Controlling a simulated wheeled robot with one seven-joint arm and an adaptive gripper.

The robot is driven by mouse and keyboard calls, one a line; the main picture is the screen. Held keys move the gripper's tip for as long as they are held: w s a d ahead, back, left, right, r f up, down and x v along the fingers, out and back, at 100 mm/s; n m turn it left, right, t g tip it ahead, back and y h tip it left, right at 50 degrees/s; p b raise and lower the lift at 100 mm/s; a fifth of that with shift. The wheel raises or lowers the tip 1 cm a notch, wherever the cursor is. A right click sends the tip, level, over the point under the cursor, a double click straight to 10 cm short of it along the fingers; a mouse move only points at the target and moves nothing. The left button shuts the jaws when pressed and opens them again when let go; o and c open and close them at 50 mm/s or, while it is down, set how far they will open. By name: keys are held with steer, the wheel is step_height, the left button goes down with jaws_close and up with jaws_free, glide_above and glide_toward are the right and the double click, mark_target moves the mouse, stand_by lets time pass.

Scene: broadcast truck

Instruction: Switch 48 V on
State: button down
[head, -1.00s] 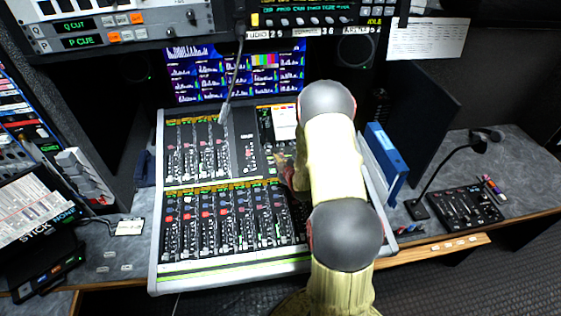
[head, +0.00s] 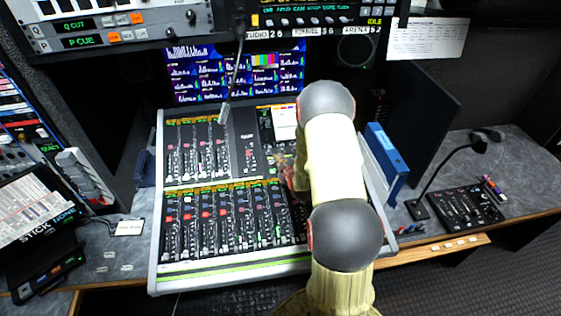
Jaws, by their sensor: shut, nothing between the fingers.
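The mixing console (head: 233,262) with its rows of channel strips, faders and coloured buttons fills the middle of the desk. No control marked 48 V can be read in the head view, so I cannot tell which switch it is or how it is set. My arm rises in front of the console's right side and bends back down towards it. It hides part of the console's right-hand strips. My gripper is hidden behind my own arm links; only a blurred reddish part of the wrist area shows at their left edge.
A gooseneck lamp or microphone (head: 226,98) hangs over the console's upper half. A blue binder (head: 387,153) stands right of the console. A small control box (head: 455,208) with another gooseneck stands farther right. Rack units (head: 120,30) overhang the desk at the back.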

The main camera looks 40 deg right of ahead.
steer(key=shift+w+d+f+b, duration=0.15)
steer(key=shift+w+f+b, duration=0.1)
steer(key=shift+f+b, duration=0.65)
stand_by(0.8)
steer(key=shift+r, duration=0.3)
steer(key=shift+s+r, duration=0.3)
steer(key=shift+r, duration=0.35)
steer(key=shift+s+a+r+p, duration=0.3)
steer(key=shift+r+p, duration=0.1)
steer(key=shift+r, duration=0.35)
steer(key=shift+s+a+r+p, duration=0.15)
steer(key=shift+s+r+p, duration=0.15)
steer(key=shift+r, duration=0.5)
steer(key=shift+s+a+r+p, duration=0.25)
steer(key=shift+r+p, duration=0.2)
steer(key=shift+r, duration=0.3)
steer(key=shift+w, duration=0.1)
